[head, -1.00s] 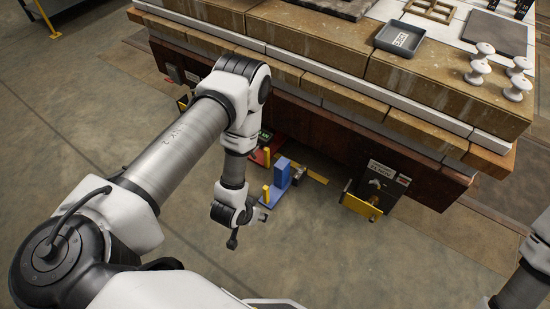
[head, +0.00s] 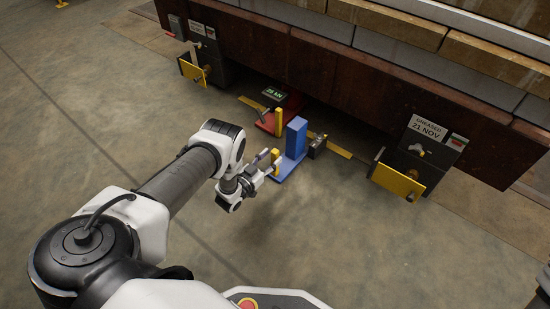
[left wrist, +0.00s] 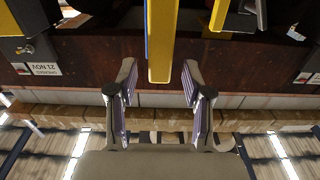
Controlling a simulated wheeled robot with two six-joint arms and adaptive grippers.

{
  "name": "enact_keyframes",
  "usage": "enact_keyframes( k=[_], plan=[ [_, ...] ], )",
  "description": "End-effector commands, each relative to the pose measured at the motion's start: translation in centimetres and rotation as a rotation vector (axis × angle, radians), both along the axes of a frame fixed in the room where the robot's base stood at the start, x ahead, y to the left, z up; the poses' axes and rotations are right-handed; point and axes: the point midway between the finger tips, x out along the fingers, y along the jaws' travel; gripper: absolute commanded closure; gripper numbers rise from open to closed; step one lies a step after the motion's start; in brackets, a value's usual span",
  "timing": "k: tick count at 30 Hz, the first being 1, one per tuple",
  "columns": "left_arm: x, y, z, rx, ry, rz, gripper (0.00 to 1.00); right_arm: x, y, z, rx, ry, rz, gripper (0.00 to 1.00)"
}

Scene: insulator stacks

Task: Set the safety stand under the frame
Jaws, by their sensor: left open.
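The safety stand is a blue upright (head: 296,138) on a flat blue base, with a short yellow handle (head: 275,157) on its near side. It stands on the floor in front of the frame (head: 340,85), which has a dark red-brown lower side. My left gripper (head: 269,164) is open beside the yellow handle. In the left wrist view the yellow handle (left wrist: 161,40) shows between the two open fingers (left wrist: 160,78), with gaps on both sides. A thin blue strip of the stand shows beside it. My right gripper is out of view.
A red jack (head: 270,122) with a yellow handle and green display stands behind the stand at the frame's edge. A yellow floor strip (head: 338,149) and a small dark block (head: 317,146) lie nearby. Dark boxes with yellow plates (head: 398,182) flank the gap. Near floor is clear.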

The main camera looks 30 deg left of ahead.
Motion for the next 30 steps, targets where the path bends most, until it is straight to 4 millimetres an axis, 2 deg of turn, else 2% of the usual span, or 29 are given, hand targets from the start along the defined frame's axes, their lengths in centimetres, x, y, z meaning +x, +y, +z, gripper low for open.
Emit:
enact_keyframes(
  k=[1, 6, 13, 17, 18, 30],
  plan=[
    [0.9, -0.1, -0.5, 0.0, -0.002, 0.0, 0.5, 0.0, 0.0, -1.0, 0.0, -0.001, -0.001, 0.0],
    [2.7, -0.2, -0.2, 0.0, 0.0, 0.0, 0.5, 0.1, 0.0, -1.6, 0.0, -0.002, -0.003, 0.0],
    [2.8, -0.3, 0.0, -0.001, 0.002, 0.001, 0.5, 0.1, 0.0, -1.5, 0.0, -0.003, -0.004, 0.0],
    [2.8, -0.3, -0.1, -0.001, 0.002, 0.001, 0.96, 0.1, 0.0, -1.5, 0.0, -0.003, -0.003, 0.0],
    [2.8, -0.3, -0.1, -0.001, 0.003, 0.001, 1.0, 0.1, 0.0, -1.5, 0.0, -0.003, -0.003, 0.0],
    [2.9, -0.3, 0.0, -0.001, 0.002, 0.001, 1.0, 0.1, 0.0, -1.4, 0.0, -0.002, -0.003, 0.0]
  ],
)
